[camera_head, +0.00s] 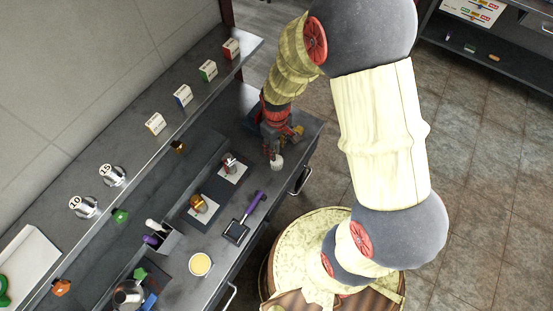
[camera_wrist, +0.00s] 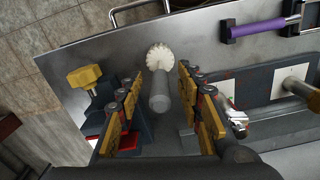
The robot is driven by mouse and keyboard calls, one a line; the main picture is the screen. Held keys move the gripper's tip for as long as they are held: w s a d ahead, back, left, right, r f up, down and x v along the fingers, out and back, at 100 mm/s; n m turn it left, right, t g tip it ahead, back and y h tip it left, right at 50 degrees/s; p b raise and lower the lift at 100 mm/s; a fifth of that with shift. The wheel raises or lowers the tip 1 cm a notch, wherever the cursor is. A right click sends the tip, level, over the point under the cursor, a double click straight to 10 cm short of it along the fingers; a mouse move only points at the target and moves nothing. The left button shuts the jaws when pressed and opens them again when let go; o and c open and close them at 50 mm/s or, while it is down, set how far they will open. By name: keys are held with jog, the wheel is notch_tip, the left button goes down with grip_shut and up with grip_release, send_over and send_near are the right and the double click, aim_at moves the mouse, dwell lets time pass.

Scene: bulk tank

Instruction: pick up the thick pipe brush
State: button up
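The thick pipe brush (camera_wrist: 160,92) has a round head of white bristles and a grey handle. In the wrist view it lies between the two fingers of my gripper (camera_wrist: 160,80), with a visible gap on each side. My gripper is open and does not appear to touch it. In the head view, my gripper (camera_head: 274,143) is low over the far right end of the counter, and the white bristle head (camera_head: 277,162) shows just below it. The handle is mostly hidden there by my gripper.
A purple-handled tool (camera_head: 243,217), dark mats with white cards (camera_head: 233,173) and a yellow-filled bowl (camera_head: 200,264) are along the counter (camera_head: 225,262). A shelf with small boxes (camera_head: 182,96) runs behind.

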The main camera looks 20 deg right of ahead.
jog(key=shift+c, duration=0.4)
grip_shut()
